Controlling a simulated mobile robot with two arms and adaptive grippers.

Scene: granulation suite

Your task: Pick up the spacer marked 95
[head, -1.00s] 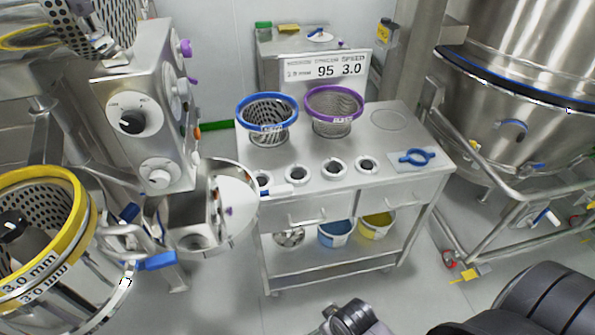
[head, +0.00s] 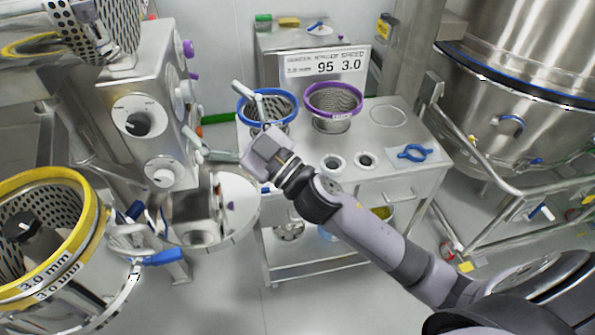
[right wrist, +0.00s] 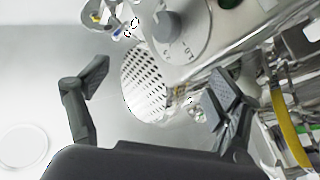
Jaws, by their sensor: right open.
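Several small ring-shaped spacers stand in a row on the steel cart top (head: 425,175). Two show now, a left one (head: 333,162) and a right one (head: 366,159). No number can be read on them. The others in the row are hidden behind my right arm. My right gripper (head: 212,108) is open and empty, above the cart's left end, left of the visible spacers and in front of the blue-rimmed basket. Its spread fingers also show in the right wrist view (right wrist: 158,82), with no spacer between them. My left gripper is not in view.
A sign (head: 325,65) reads 95 and 3.0. A blue-rimmed basket (head: 284,101) and a purple-rimmed basket (head: 335,103) stand behind the spacers. The mill housing (head: 150,100) is close on the left. A blue tool (head: 415,153) lies at the cart's right.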

